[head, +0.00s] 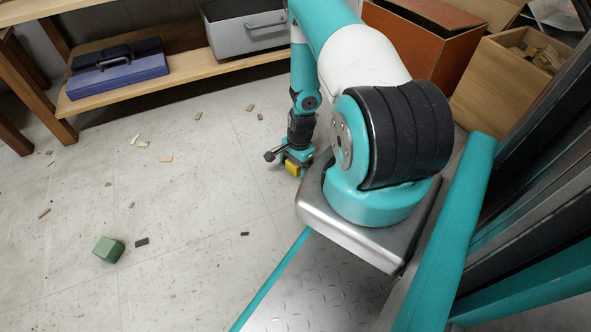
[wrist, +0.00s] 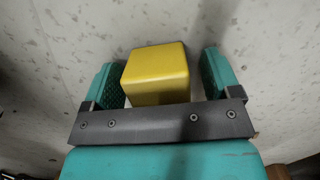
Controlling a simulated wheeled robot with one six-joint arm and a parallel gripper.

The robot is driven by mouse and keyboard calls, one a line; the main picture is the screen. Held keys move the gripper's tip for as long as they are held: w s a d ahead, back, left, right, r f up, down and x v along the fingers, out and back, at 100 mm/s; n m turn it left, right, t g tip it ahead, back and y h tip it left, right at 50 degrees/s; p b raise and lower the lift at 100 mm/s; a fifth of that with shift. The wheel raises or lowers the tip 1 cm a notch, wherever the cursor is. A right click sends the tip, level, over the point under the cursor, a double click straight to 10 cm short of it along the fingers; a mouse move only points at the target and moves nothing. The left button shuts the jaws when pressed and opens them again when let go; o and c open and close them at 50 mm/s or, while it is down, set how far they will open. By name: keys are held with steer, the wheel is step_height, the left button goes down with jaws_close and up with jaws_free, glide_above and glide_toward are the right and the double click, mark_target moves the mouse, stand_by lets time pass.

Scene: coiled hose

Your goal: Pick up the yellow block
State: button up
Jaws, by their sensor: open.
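The yellow block (wrist: 156,75) lies between the two teal fingers of my gripper (wrist: 163,82) in the wrist view. A narrow gap shows on the right between block and finger; on the left the block is very close to the finger, and I cannot tell if they touch. The jaws are open. In the head view the yellow block (head: 293,168) shows low at the end of my arm, by my gripper (head: 295,163), near the floor. My arm hides part of the area around it.
A green block (head: 108,249) lies on the floor at the lower left, with a dark small piece (head: 141,242) beside it. Wood chips are scattered about. A low shelf (head: 160,80) holds a blue toolbox (head: 118,78) and a grey bin (head: 245,35). Wooden boxes (head: 490,90) stand at the right.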

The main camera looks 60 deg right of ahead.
steer(key=shift+r, duration=0.1)
steer(key=shift+c, duration=0.2)
steer(key=c, duration=1)
steer(key=shift+r+p, duration=8.7)
steer(key=shift+r, duration=4.3)
